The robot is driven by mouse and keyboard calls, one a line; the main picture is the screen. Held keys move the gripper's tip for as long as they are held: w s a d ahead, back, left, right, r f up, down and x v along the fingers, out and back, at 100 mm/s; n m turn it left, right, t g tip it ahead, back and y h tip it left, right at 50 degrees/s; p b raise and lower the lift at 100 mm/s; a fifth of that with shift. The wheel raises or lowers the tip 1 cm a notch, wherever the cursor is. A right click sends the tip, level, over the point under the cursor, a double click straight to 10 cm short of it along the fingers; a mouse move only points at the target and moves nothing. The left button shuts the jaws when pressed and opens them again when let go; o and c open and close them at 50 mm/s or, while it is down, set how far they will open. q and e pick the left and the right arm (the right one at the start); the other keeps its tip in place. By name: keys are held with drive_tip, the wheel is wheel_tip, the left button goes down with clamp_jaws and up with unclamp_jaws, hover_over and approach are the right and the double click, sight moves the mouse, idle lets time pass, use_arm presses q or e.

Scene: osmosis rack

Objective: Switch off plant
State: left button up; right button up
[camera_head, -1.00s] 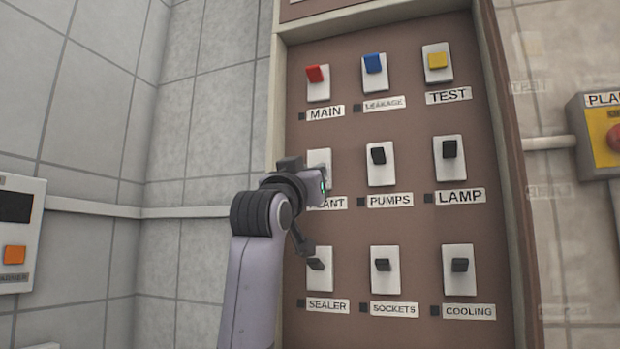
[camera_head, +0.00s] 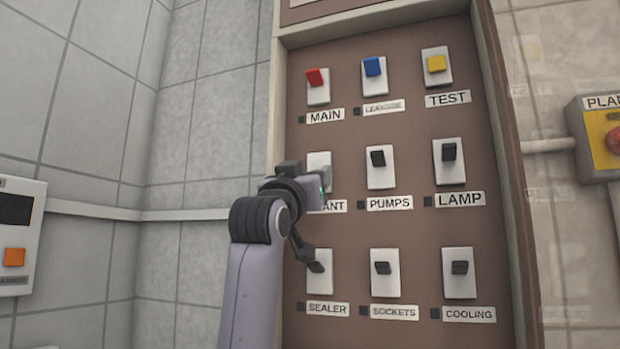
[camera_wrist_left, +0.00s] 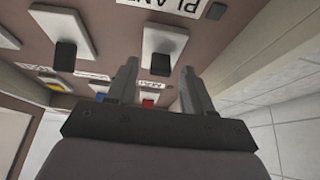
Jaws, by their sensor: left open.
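The PLANT switch is a white plate (camera_head: 319,161) in the left column, middle row, of the brown panel. In the head view my left gripper (camera_head: 318,188) covers its toggle and part of its label. In the left wrist view, which is upside down, the PLANT plate (camera_wrist_left: 166,42) shows with its black toggle (camera_wrist_left: 157,64) below it. The two fingers of my left gripper (camera_wrist_left: 158,70) are apart, and the toggle appears between their tips. Whether they touch it I cannot tell. My right gripper is not in view.
Close by are the red MAIN switch (camera_head: 317,77) above, the black PUMPS switch (camera_head: 378,158) to the right and the SEALER switch (camera_head: 319,271) below. The panel's raised frame (camera_head: 268,130) stands at the left. A yellow box (camera_head: 600,138) is at far right.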

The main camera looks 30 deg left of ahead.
use_arm(q)
drive_tip(key=b+v, duration=0.1)
drive_tip(key=v, duration=0.5)
drive_tip(key=shift+s+f+b, duration=0.25)
drive_tip(key=shift+s+b, duration=0.05)
drive_tip(key=shift+b, duration=0.1)
drive_tip(key=shift+d, duration=0.1)
